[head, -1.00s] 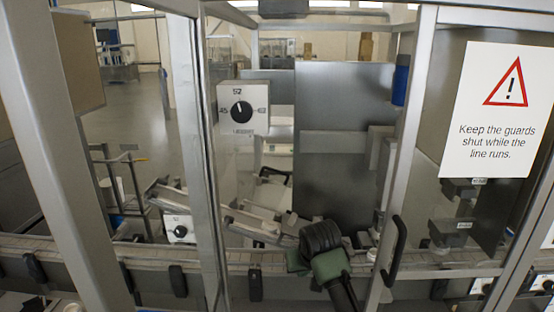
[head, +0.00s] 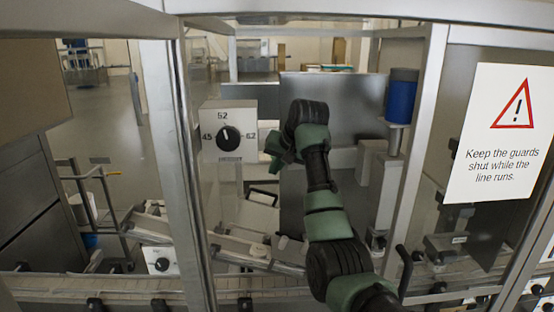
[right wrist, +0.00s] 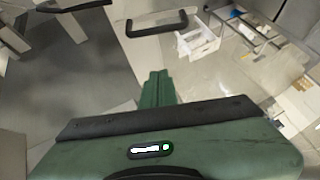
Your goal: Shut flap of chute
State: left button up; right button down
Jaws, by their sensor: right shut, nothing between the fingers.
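A sloping metal chute (head: 232,243) runs down to the right behind the guard frame, with a small pale round piece (head: 259,250) near its lower end. Which part is its flap I cannot tell for sure. A black bar handle (head: 263,194) shows above the chute; a black U-shaped handle (right wrist: 157,24) shows ahead of the fingers in the right wrist view. My right gripper (head: 272,158) is raised inside the frame, right of the dial box and above the chute. Its green fingers (right wrist: 157,88) are shut and empty, apart from that handle. My left gripper is out of view.
A dial box (head: 229,131) hangs just left of my right gripper. A grey panel (head: 345,100) stands behind my arm, with a blue cylinder (head: 401,100) to its right. Frame posts (head: 178,170) and a warning-sign guard (head: 497,130) flank the opening. A conveyor (head: 110,288) runs along the front.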

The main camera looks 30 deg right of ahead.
aim_at(269, 193)
jog(key=shift+a+f+p, duration=0.35)
jog(key=shift+f+p, duration=0.4)
jog(key=shift+f, duration=0.15)
jog(key=shift+a+f+p, duration=0.35)
jog(key=shift+f+p, duration=0.35)
jog(key=shift+f, duration=0.15)
jog(key=shift+a+f+p, duration=0.35)
jog(key=shift+f+p, duration=0.4)
jog(key=shift+f, duration=0.15)
jog(key=shift+w, duration=0.1)
